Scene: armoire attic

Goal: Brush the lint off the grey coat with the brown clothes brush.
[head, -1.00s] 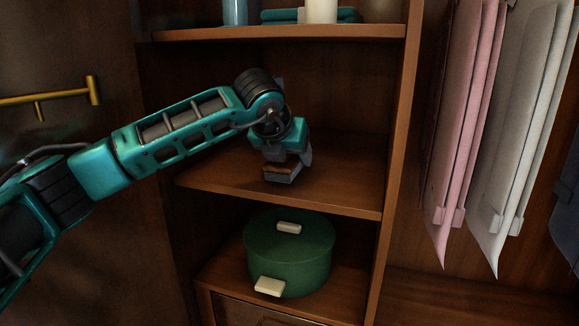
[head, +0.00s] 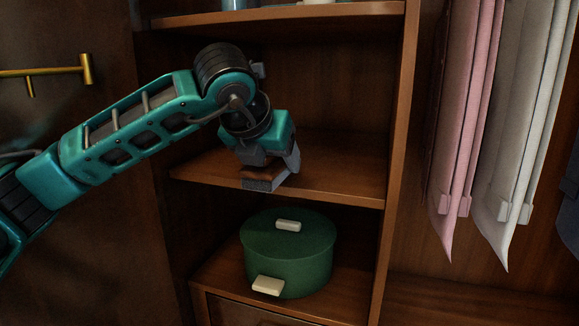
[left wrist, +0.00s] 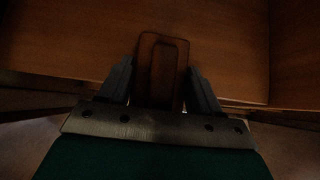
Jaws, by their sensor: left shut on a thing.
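My left gripper (head: 272,172) is shut on the brown clothes brush (head: 262,178) at the middle shelf of the armoire. In the left wrist view the brush (left wrist: 163,68) sits between the two fingers (left wrist: 160,88). Its brown back faces the camera, and in the head view grey bristles show below it. The brush is over the front part of the shelf; I cannot tell how far above the board. A pale grey garment (head: 518,130) hangs at the right, next to a pink one (head: 465,110). No lint can be made out. My right gripper is not in view.
A green round box (head: 288,255) with cream tabs stands on the shelf below. An upright wooden divider (head: 397,120) separates the shelves from the hanging clothes. A dark garment (head: 570,195) is at the right edge. A brass handle (head: 60,73) juts from the door at the left.

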